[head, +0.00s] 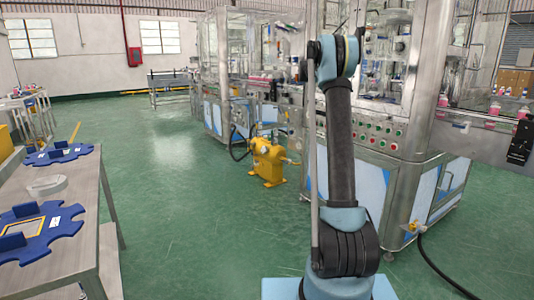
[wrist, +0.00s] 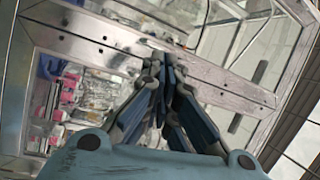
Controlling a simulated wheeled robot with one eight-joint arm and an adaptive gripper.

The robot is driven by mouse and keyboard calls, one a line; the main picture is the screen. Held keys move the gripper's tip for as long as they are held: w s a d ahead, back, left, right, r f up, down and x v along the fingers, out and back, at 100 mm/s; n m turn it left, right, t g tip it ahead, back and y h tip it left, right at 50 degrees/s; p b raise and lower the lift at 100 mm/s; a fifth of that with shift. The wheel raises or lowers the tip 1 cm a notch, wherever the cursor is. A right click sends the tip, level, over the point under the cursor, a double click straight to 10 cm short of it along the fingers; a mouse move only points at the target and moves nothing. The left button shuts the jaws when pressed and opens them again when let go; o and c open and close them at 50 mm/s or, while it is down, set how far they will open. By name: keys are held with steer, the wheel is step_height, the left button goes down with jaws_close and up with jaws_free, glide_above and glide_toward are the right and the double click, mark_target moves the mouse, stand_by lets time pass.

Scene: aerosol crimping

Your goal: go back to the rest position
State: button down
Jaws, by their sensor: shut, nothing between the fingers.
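My gripper (wrist: 165,65) shows in the wrist view with its dark grey and blue fingers brought together at the tips. It is shut and holds nothing. Behind it is the metal frame and glazing of a machine; how far away this is I cannot tell. In the head view my arm stands upright in front of the machine, and its gripper cannot be made out.
A crimping machine (head: 385,140) with a row of buttons stands behind my arm. A yellow pump (head: 267,160) stands on the green floor (head: 180,210). A metal table (head: 85,210) with blue star-shaped plates (head: 35,240) is at the left. Open floor lies between.

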steer(key=s+a+f+n+t+y, duration=0.1)
steer(key=s+a+f+n+y, duration=0.1)
steer(key=s+a+n+y, duration=1.45)
steer(key=s+a+f+n+g+h, duration=0.1)
steer(key=s+a+f+n+g, duration=0.15)
steer(key=s+f, duration=0.8)
steer(key=s+a+f+n+g, duration=0.1)
steer(key=s+f+g, duration=0.3)
steer(key=s, duration=1.1)
steer(key=s+a+f+n+g+h, duration=0.1)
steer(key=s+a+f+g, duration=0.1)
steer(key=s+f, duration=0.85)
steer(key=s+d+f+n+g+h, duration=0.1)
steer(key=s+d+f+g, duration=0.2)
steer(key=s+f, duration=0.6)
steer(key=s+d+f+n+g+h, duration=0.1)
steer(key=s+d+f+g+h, duration=0.1)
steer(key=s+f, duration=0.8)
steer(key=s+d+g, duration=0.1)
steer(key=s, duration=0.7)
steer(key=shift+s+f, duration=0.25)
steer(key=shift+s, duration=0.05)
